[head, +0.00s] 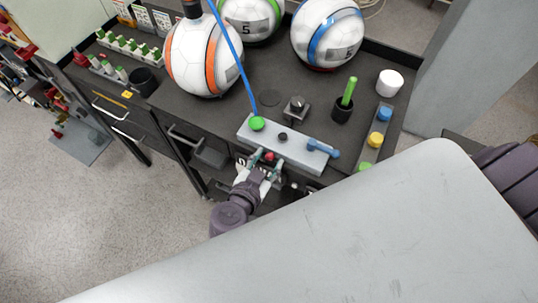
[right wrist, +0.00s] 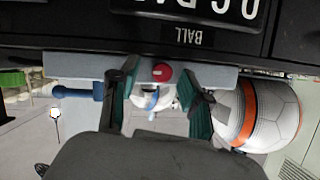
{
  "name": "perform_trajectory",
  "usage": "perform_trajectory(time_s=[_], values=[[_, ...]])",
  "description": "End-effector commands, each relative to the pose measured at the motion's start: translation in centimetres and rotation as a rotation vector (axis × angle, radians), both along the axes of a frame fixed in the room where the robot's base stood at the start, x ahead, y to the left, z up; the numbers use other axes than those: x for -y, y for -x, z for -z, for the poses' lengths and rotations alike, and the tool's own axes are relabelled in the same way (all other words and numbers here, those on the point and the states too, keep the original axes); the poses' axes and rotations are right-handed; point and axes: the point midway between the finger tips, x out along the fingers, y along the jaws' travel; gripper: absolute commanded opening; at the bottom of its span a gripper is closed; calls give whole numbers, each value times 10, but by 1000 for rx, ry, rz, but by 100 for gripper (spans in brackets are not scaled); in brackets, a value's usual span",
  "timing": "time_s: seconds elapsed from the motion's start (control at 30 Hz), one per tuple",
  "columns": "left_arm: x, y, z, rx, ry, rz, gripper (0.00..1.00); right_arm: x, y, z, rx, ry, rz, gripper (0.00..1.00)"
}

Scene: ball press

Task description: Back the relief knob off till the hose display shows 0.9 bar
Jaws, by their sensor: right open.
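The pale grey valve block (head: 300,152) lies along the front edge of the dark bench. A red knob (head: 268,156) sits on its front face and also shows in the right wrist view (right wrist: 162,72). My right gripper (head: 264,161) is open, with its green-padded fingers either side of the red knob; I cannot tell whether they touch it. In the right wrist view, a black display panel (right wrist: 215,12) with large white characters and an inverted "BALL" label is cut off at the top, so its reading is unclear. My left gripper is not in view.
A green fitting (head: 257,124) with a blue hose, a small black knob (head: 283,137) and a blue lever (head: 322,148) are on the block. Several balls stand behind, one with orange bands (head: 203,58). A black cup (head: 342,110) holds a green stick. A pale panel fills the lower right.

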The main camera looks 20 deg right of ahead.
Motion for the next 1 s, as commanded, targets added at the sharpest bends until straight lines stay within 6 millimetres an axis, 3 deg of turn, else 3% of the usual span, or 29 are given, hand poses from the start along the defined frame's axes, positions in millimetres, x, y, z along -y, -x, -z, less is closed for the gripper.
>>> perform_trajectory(time_s=[0.23, 0.53, 0.67, 0.9, 1.0], values=[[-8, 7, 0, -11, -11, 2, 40, 0, 0, -1, 0, 0, 0, 48], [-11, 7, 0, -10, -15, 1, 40, 0, 0, -1, 1, 1, 0, 0], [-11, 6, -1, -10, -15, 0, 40, 0, 0, -1, -2, 2, 1, 0], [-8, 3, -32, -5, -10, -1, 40, -2, -1, -6, -121, 90, 5, 0], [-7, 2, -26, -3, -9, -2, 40, -2, -2, -1, -174, 135, 3, 0]])
